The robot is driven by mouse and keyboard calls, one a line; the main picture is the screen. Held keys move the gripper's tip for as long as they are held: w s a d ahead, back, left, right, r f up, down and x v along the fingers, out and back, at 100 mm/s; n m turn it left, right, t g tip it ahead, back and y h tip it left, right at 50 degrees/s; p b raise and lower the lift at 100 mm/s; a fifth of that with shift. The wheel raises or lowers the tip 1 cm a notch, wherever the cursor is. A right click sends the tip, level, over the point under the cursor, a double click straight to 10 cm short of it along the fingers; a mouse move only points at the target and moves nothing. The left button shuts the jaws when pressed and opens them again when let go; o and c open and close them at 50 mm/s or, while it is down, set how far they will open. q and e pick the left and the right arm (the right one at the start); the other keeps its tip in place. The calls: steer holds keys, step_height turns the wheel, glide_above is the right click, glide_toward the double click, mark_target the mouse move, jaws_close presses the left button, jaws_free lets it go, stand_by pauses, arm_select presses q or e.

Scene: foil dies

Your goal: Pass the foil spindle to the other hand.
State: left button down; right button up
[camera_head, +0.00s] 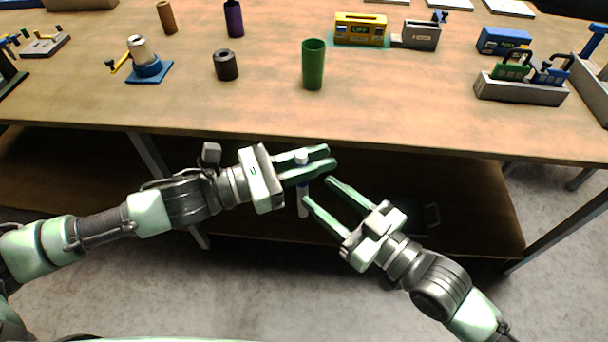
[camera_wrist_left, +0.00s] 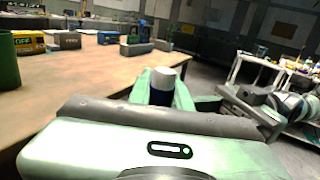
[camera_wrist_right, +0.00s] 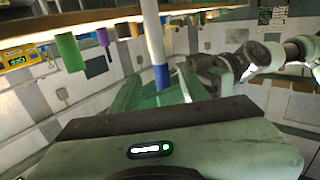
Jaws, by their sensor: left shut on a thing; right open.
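The foil spindle is a slim white rod (camera_head: 303,206) with a blue band. It hangs upright in front of the table. My left gripper (camera_head: 328,157) is shut on its upper part, and the white top stands out between the fingers, also in the left wrist view (camera_wrist_left: 163,78). My right gripper (camera_head: 317,190) is open, lower and to the right, with its fingertips close to the spindle below the left fingers. In the right wrist view the blue band (camera_wrist_right: 160,77) shows between the open right fingers. I cannot tell whether they touch it.
The wooden table (camera_head: 270,110) lies beyond both grippers. Near its front edge stand a green cylinder (camera_head: 313,66) and a black cylinder (camera_head: 226,66). A blue stand (camera_head: 148,70), a yellow device (camera_head: 360,30) and a grey rack (camera_head: 520,90) are also on it.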

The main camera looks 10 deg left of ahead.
steer(key=x, duration=0.9)
steer(key=shift+w+a, duration=0.15)
steer(key=shift+a, duration=0.05)
jaws_close()
arm_select(q)
steer(key=c, duration=1.2)
jaws_free()
steer(key=shift+a, duration=0.1)
